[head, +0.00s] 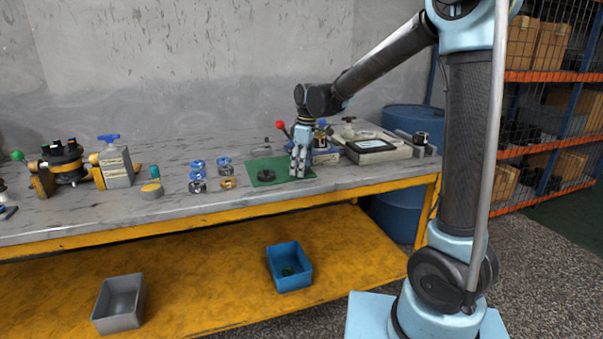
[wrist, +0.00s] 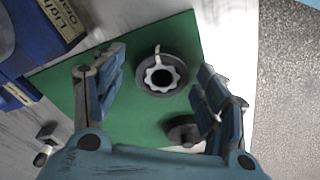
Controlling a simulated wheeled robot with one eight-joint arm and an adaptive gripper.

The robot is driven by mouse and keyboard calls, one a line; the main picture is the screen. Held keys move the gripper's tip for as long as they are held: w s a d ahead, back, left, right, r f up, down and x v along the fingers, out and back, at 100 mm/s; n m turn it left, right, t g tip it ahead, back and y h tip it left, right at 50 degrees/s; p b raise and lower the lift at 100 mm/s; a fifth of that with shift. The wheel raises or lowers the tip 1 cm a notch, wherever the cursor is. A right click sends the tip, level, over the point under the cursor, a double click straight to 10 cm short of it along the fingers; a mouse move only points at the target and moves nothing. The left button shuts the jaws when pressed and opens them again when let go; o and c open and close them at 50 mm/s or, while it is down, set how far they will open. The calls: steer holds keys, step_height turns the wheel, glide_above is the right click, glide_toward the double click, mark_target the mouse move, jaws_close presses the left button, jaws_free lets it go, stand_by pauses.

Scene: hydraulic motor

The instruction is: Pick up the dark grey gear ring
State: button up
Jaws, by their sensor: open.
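In the wrist view a dark grey ring (wrist: 167,88) lies flat on the green mat (wrist: 75,75), with a lighter toothed inner part around a dark hole. A second dark round part (wrist: 183,130) lies on the mat, partly hidden by the right finger. In the head view one dark ring (head: 266,175) shows on the green mat (head: 252,166); I cannot tell which of the two it is. My gripper (head: 299,174) points down over the mat's right part. Its fingers, also in the wrist view (wrist: 162,64), are spread and empty, with the toothed ring between them in the picture.
Blue and gold rings (head: 228,183) stand left of the mat on the workbench (head: 180,152). A device with a red knob (head: 281,125) is close behind my gripper. A white instrument (head: 371,147) stands to the right. Grey (head: 119,298) and blue (head: 289,266) bins are on the yellow lower shelf.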

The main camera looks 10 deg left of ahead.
steer(key=c, duration=1.4)
step_height(320, 180, up, 10)
steer(key=shift+r, duration=0.25)
steer(key=shift+r, duration=0.6)
